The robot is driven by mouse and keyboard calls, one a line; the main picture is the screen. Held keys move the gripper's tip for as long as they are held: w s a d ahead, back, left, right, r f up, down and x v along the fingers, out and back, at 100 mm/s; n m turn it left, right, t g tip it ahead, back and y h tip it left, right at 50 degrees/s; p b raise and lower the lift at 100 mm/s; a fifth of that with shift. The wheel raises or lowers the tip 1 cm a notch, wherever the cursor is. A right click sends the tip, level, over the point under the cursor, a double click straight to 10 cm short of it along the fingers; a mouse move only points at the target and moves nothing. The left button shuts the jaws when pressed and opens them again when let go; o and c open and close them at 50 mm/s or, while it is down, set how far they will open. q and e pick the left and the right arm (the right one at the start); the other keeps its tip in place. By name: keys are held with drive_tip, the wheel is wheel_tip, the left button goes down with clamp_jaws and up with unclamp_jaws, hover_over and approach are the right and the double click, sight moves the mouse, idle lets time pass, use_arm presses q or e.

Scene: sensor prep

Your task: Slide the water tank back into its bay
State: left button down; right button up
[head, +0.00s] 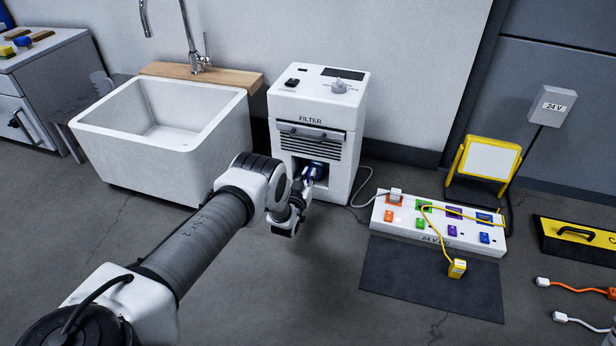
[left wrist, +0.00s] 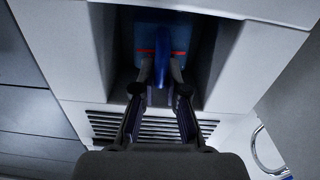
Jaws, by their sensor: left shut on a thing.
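The white filter unit (head: 316,110) stands against the wall beside the sink, with a dark open bay (head: 345,172) low in its front. The blue water tank (left wrist: 182,38) is inside the bay in the left wrist view, with a red line across its face and an upright blue handle (left wrist: 162,62). My left gripper (left wrist: 158,90) is shut on this handle at the bay's mouth. In the head view the left gripper (head: 308,181) partly hides the tank, of which a little dark blue shows. How deep the tank sits cannot be told.
A white sink (head: 120,150) stands close left of the filter unit. A power strip (head: 385,213) with coloured plugs and a yellow cable lies right, by a dark mat (head: 400,285). A grey cable runs from the unit to the strip. Floor before the unit is clear.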

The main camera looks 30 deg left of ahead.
use_arm(q)
drive_tip(key=shift+s, duration=0.1)
drive_tip(key=shift+f, duration=0.65)
idle(0.8)
drive_tip(key=c, duration=1.1)
unclamp_jaws()
drive_tip(key=shift+c, duration=0.2)
drive_tip(key=p+v, duration=0.8)
drive_tip(key=v, duration=0.4)
drive_tip(key=shift+p, duration=0.4)
use_arm(e)
wheel_tip(320, 180, up, 9)
drive_tip(key=s, duration=0.2)
drive_tip(key=shift+s+g, duration=0.15)
drive_tip(key=shift+g, duration=0.25)
use_arm(q)
drive_tip(key=shift+f, duration=0.1)
use_arm(e)
drive_tip(key=shift+a+r, duration=0.1)
